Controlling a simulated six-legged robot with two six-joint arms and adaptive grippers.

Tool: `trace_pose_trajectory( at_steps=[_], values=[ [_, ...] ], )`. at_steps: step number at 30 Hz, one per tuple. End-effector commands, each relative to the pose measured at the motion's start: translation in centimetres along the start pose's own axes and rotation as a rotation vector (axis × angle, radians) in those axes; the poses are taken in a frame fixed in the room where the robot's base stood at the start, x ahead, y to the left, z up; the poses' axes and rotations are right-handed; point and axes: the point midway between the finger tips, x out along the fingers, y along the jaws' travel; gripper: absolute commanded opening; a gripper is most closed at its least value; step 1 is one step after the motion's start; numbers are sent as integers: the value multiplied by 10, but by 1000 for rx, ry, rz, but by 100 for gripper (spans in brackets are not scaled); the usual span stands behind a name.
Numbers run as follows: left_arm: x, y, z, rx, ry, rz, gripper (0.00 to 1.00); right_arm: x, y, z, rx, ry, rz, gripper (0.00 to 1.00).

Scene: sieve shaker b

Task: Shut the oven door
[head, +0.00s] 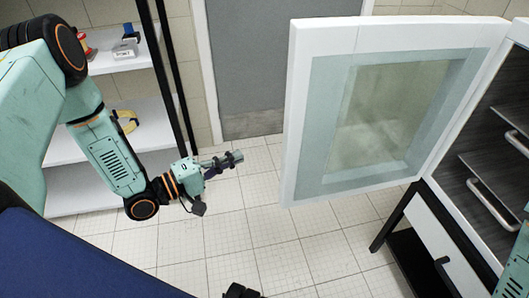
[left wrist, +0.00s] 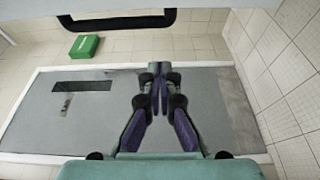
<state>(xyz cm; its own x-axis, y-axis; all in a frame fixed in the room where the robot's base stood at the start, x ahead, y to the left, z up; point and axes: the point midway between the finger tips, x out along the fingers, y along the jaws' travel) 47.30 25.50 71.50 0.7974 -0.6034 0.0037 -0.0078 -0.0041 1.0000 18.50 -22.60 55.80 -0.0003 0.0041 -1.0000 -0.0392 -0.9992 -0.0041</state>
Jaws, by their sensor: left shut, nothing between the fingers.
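The oven door (head: 292,120) has a white frame and a glass window. It stands wide open, hinged at its right edge to the oven (head: 465,110), whose grey inside and metal racks show at the right of the head view. My left gripper (head: 238,157) is shut and empty, left of the door's free edge and apart from it. In the left wrist view its fingertips (left wrist: 160,72) meet. My right gripper is not in view.
A shelf (head: 95,180) with small items stands at the left behind my left arm. A grey room door (head: 262,60) is in the back wall. The oven's stand has black legs and a white drawer (head: 432,235). Tiled floor (head: 235,225) is clear between shelf and oven door.

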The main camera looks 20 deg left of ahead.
Motion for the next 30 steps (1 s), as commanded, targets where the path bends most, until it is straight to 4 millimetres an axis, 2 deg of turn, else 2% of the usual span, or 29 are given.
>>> trace_pose_trajectory(
  at_steps=[5, 21, 30],
  values=[
    [13, -1, 3, -12, -6, 0, 0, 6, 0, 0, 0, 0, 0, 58],
    [102, -2, -1, -7, -3, -1, 0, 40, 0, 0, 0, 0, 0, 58],
    [89, 0, 30, -11, 2, -1, 0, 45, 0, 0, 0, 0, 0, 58]
  ],
)
